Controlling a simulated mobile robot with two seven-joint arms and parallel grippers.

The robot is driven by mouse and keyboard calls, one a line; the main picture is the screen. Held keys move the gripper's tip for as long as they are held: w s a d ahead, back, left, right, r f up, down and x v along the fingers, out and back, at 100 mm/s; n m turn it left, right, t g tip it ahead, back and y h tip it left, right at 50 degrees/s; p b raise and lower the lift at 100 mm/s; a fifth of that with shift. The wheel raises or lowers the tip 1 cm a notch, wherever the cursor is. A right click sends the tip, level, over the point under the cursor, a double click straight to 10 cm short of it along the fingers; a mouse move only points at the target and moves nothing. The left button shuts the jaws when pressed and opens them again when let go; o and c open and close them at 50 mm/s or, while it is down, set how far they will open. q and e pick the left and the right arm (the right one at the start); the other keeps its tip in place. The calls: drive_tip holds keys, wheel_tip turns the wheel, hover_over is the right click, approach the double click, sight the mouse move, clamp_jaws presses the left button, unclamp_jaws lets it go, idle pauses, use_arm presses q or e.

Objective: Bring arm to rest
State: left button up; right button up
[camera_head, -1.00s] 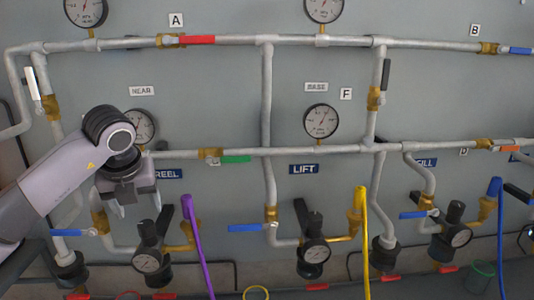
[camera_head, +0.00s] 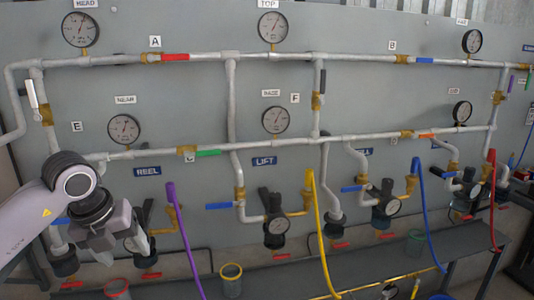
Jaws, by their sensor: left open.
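My left arm comes in from the lower left, and my left gripper (camera_head: 122,252) hangs at its end with the fingers pointing down. Its jaws are open, with nothing seen between them. It is in front of the panel's lower left part, below the REEL label (camera_head: 147,171) and left of the purple hose (camera_head: 182,232). It hides part of the valve and regulator behind it. My right gripper is not in view.
A grey panel carries pipes, several gauges such as the NEAR gauge (camera_head: 124,129), and coloured valve handles such as the red one (camera_head: 175,57). Yellow (camera_head: 320,230), blue (camera_head: 425,215) and red hoses hang to the right. A shelf with cups (camera_head: 231,280) runs below.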

use_arm(q)
drive_tip(key=s+d+f+m+g+h, duration=0.15)
drive_tip(key=d+f+h, duration=0.3)
drive_tip(key=d, duration=0.45)
drive_tip(key=s+d+r+n+t+h+p, duration=0.1)
drive_tip(key=s+d+n+h, duration=0.1)
drive_tip(key=s+d+h, duration=0.35)
drive_tip(key=s+d+r+n+t+h, duration=0.1)
drive_tip(key=s+d+n+h, duration=0.1)
drive_tip(key=d+h, duration=0.6)
drive_tip(key=a+f+n+t+y, duration=0.9)
drive_tip(key=n+t, duration=0.4)
drive_tip(key=n, duration=0.6)
drive_tip(key=s+a+f+n+g+y, duration=0.3)
drive_tip(key=s+f, duration=0.3)
drive_tip(key=f, duration=0.2)
drive_tip(key=s+a+f+n+g+y+p, duration=0.1)
drive_tip(key=s+a+f+n+g+y, duration=0.2)
drive_tip(key=s+f, duration=0.4)
wheel_tip(320, 180, down, 2)
drive_tip(key=shift+a+f+n+g+y, duration=0.25)
drive_tip(key=shift+n+g+y, duration=0.2)
drive_tip(key=shift+n+y, duration=0.6)
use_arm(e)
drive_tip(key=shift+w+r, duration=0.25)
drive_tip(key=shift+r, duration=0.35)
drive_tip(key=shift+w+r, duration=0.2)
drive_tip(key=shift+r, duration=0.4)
